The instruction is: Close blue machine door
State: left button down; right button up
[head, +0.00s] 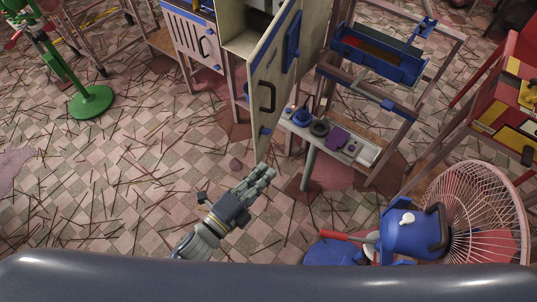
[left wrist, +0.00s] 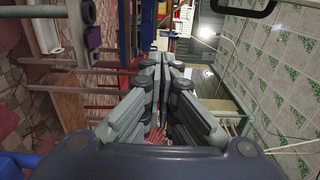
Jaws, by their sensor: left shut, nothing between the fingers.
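The machine door (head: 268,85) stands swung open in the head view, a tall beige-grey panel with a dark handle (head: 267,97) and blue fittings. It hangs from a cabinet (head: 238,40) whose pale inside shows at the top. My left gripper (head: 265,170) is shut and empty, just below the door's lower end in the picture. I cannot tell whether it touches the door. In the left wrist view its fingers (left wrist: 166,62) meet at the tips. My right gripper is not in view.
A narrow bench (head: 335,140) with small parts stands right of the door. A green stand (head: 90,102) is at left. The stick-strewn floor (head: 120,180) at left is largely free of large obstacles.

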pick_arm(q)
jog(key=b+x, duration=0.2)
jog(key=x, duration=0.8)
jog(key=shift+w+a+p, duration=0.15)
jog(key=shift+w+a, duration=0.05)
jog(key=shift+a, duration=0.5)
jog(key=shift+w+a+p, duration=0.1)
jog(key=shift+w+a, duration=0.1)
jog(key=shift+a, duration=0.45)
jog(key=shift+w+a+p, duration=0.15)
jog(key=shift+w+a, duration=0.05)
jog(key=shift+a, duration=0.5)
